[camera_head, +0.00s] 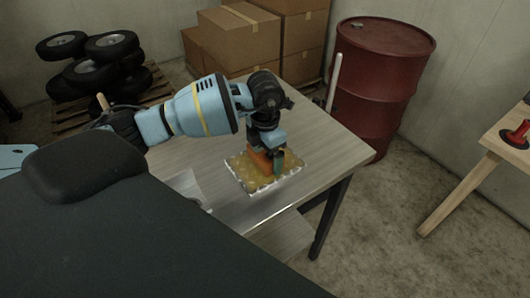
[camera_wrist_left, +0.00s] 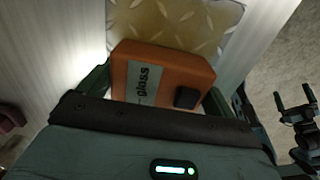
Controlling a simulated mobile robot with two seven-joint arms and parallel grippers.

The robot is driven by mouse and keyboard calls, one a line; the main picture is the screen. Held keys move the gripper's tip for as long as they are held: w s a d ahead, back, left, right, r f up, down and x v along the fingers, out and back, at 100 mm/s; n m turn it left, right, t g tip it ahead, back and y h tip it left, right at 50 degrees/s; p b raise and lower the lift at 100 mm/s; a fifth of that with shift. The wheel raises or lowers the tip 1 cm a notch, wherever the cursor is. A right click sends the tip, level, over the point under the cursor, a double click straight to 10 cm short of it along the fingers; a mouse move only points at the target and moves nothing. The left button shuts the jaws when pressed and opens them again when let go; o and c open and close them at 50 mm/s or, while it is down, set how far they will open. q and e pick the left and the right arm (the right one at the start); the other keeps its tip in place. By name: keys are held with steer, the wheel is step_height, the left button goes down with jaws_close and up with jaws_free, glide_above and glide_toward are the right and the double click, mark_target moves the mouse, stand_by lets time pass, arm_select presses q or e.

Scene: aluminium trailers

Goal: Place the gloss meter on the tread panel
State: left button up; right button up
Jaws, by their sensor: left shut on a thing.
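The gloss meter (camera_head: 262,162) is an orange block with a grey label and a dark button, which show in the left wrist view (camera_wrist_left: 168,72). My left gripper (camera_head: 269,157) is shut on it, with a finger at each side. The tread panel (camera_head: 240,173) is a yellowish diamond-pattern plate with a pale edge, lying on the table; it also shows in the left wrist view (camera_wrist_left: 180,22). The meter is over the panel; I cannot tell whether its underside touches. My right gripper (camera_wrist_left: 295,107) seems to show at the wrist view's right edge, its fingers apart and empty.
The wooden-topped table (camera_head: 325,145) has free room right of the panel. A pale upright rod (camera_head: 334,82) stands near its back edge. A red drum (camera_head: 378,85) stands behind. Cardboard boxes (camera_head: 238,38), stacked tyres (camera_head: 92,60) and another table (camera_head: 510,135) are around.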

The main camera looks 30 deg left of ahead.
arm_select(q)
steer(key=shift+f, duration=0.15)
steer(key=o, duration=0.8)
steer(key=shift+o, duration=0.2)
step_height(320, 180, up, 12)
